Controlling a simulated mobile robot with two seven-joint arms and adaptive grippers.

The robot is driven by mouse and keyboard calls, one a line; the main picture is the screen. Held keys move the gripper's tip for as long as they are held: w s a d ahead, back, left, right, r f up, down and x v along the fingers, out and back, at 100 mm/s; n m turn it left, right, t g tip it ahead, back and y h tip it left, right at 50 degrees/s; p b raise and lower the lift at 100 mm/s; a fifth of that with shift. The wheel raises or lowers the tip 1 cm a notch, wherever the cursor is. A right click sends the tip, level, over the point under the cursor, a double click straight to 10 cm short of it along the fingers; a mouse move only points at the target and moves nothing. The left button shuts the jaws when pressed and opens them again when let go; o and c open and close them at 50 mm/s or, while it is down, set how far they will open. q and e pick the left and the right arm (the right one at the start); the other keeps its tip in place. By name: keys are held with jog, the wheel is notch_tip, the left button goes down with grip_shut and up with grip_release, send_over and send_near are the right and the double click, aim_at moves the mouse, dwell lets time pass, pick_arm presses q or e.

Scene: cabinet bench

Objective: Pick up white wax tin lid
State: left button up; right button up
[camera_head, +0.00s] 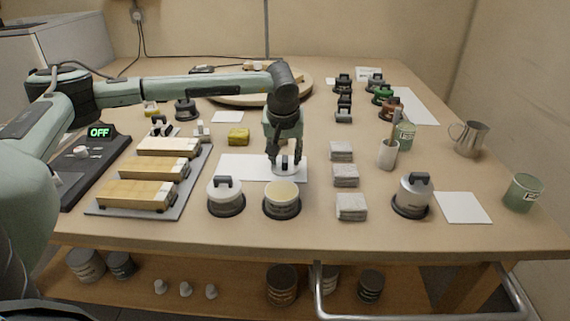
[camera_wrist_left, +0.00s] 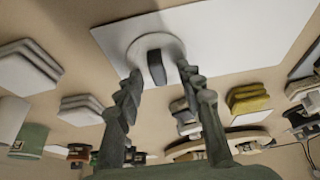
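The white wax tin lid (camera_head: 286,168) is a round white disc with a dark upright handle. It lies on a white sheet (camera_head: 236,168) near the middle of the bench. In the left wrist view the lid (camera_wrist_left: 146,44) is partly hidden behind the fingers. My left gripper (camera_head: 285,156) points down over the lid. In the left wrist view its fingers (camera_wrist_left: 159,72) are open, one on each side of the handle, with a gap showing. An open tin (camera_head: 282,202) with cream wax stands just in front of the sheet. My right gripper is not in view.
A lidded white tin (camera_head: 225,198) stands left of the open tin. Stacked grey pads (camera_head: 345,175) are to the right, a tray of wooden blocks (camera_head: 205,165) to the left. A yellow sponge (camera_head: 238,136) is behind the sheet.

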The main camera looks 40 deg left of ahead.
pick_arm(q)
grip_shut()
jog(key=shift+r, duration=0.15)
